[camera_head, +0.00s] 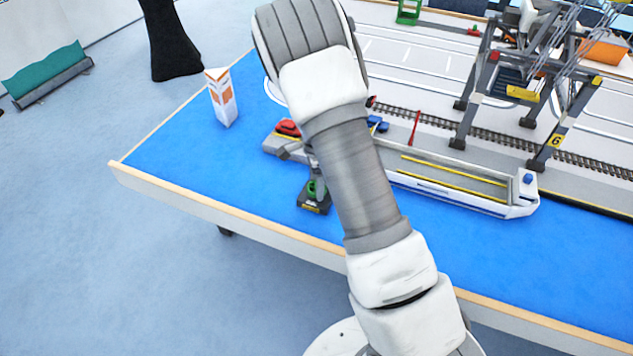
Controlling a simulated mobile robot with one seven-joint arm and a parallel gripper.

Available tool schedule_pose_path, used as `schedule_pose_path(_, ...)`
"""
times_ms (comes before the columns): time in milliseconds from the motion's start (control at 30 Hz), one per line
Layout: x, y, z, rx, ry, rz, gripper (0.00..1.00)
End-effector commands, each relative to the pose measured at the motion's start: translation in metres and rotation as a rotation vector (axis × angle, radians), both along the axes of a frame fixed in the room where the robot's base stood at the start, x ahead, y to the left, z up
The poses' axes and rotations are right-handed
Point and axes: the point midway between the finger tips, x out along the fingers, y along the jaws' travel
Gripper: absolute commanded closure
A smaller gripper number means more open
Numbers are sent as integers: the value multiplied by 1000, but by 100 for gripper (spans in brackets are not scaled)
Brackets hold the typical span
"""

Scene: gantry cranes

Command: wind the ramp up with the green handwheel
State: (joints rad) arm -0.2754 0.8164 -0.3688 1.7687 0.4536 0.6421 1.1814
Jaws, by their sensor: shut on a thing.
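The green handwheel (312,187) sits on a small dark base (313,205) with a yellow marking, near the front edge of the blue table. My gripper (317,182) comes down beside my forearm and is shut on the handwheel; its fingers are small and partly hidden behind my arm. A grey ramp or ship end (277,148) shows left of my arm, with a red car (288,128) on it. My arm hides where this part meets the long grey and white ship (455,180), so I cannot tell the ramp's angle.
The blue table (185,140) has a pale wooden edge. A white and orange carton (222,97) stands at the left. Gantry cranes (490,85) stand over rails at the right. A blue car (378,124) and a red post (415,128) are behind the ship. The table's left front is clear.

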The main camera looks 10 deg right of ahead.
Motion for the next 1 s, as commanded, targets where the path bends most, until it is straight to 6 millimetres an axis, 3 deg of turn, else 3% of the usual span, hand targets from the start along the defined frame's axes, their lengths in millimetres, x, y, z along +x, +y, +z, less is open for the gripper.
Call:
schedule_pose_path(267, 1, 0, 1, 1, -3, -4, 89)
schedule_pose_path(300, 1, 0, 1, 1, -3, -4, 30)
schedule_pose_path(467, 1, 0, 1, 0, -2, -3, 4)
schedule_pose_path(767, 0, 0, 2, 0, -1, -2, 4)
schedule_pose_path(1000, 1, 1, 34, 1, -6, -1, 4)
